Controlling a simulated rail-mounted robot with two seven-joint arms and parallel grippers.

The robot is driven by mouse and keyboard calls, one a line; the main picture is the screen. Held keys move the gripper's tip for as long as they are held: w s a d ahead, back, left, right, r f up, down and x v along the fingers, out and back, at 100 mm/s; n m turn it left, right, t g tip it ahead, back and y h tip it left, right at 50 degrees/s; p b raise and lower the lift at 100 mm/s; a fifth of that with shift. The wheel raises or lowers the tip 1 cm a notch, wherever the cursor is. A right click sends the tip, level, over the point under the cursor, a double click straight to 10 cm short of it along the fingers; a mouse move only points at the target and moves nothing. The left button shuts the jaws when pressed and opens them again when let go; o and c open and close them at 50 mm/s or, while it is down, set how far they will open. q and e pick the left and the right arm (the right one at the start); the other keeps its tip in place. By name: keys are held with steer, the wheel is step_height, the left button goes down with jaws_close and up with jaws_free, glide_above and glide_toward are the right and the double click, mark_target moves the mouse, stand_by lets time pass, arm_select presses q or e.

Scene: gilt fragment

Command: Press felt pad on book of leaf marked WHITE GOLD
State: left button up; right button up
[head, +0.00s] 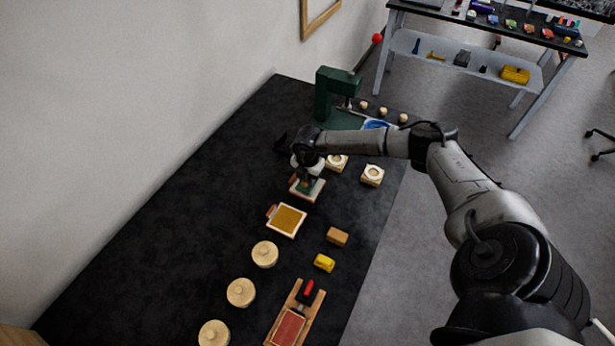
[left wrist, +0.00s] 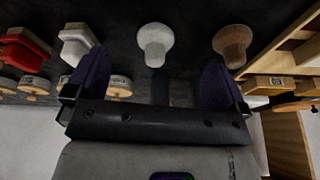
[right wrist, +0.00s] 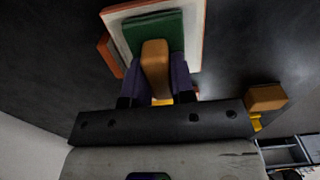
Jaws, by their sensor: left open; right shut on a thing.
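My right gripper (right wrist: 157,88) is shut on the tan handle (right wrist: 155,62) of a pad with a green base (right wrist: 140,32). The pad is over a pale book with an orange-red edge (right wrist: 196,50); I cannot tell whether they touch. In the head view this book (head: 317,188) lies partly hidden under my right gripper (head: 307,173). A second book with a gold face (head: 287,220) lies nearer. No WHITE GOLD lettering is legible. My left gripper (left wrist: 155,82) is open and empty, and outside the head view.
Round wooden lids (head: 265,254) line the table's left side. A tan block (head: 337,237), a yellow block (head: 324,263) and a red-padded tray (head: 289,328) lie nearer. A green press (head: 333,92) stands at the back. White (left wrist: 155,42) and brown (left wrist: 233,42) knobbed pieces lie ahead of my left gripper.

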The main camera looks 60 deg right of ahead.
arm_select(q)
steer(key=shift+a+f, duration=0.15)
steer(key=shift+a, duration=0.1)
arm_select(e)
steer(key=shift+f, duration=0.25)
arm_select(q)
steer(key=shift+d+f+b, duration=0.1)
steer(key=shift+f+b, duration=0.05)
steer(key=shift+b, duration=0.15)
arm_select(e)
steer(key=shift+f, duration=0.25)
arm_select(q)
steer(key=shift+d, duration=0.15)
arm_select(e)
steer(key=shift+f, duration=0.1)
stand_by(1.0)
arm_select(q)
steer(key=shift+r+p, duration=0.3)
steer(key=shift+r, duration=0.2)
arm_select(e)
steer(key=shift+r, duration=0.35)
step_height(320, 180, up, 6)
steer(key=p, duration=0.6)
steer(key=shift+r, duration=0.25)
arm_select(q)
steer(key=r, duration=0.5)
steer(key=shift+a+r, duration=0.2)
steer(key=shift+r, duration=0.2)
steer(key=shift+d, duration=0.15)
